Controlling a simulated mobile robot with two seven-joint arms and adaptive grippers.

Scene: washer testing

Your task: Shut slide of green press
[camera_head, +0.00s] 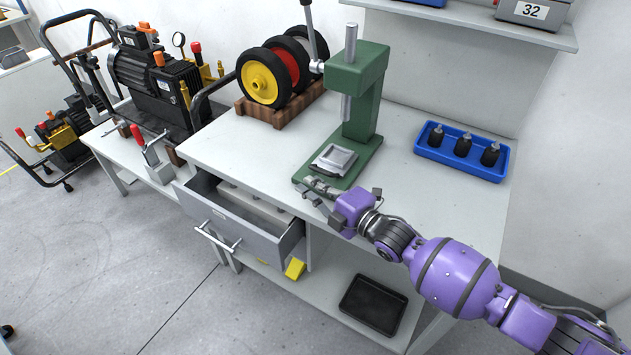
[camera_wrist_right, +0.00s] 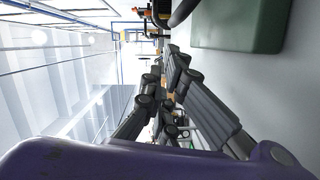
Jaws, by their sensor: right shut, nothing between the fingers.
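The green press (camera_head: 368,95) stands on the white workbench with its silver ram above its base. A silver slide (camera_head: 334,158), a flat square plate, sits at the front part of the green base. My right gripper (camera_head: 312,190) is just in front of the base's front edge, its fingers pointing left. It is shut and empty; I cannot tell whether it touches the slide or base. In the right wrist view, the fingers (camera_wrist_right: 160,100) show in the middle and part of the green base (camera_wrist_right: 240,22) is at the upper right. My left gripper is not in view.
An open grey drawer (camera_head: 230,217) juts out below the bench front. Wheels on a wooden rack (camera_head: 278,110) stand left of the press. A blue tray (camera_head: 425,153) with black parts is to the right. A black tray (camera_head: 373,306) lies on the lower shelf.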

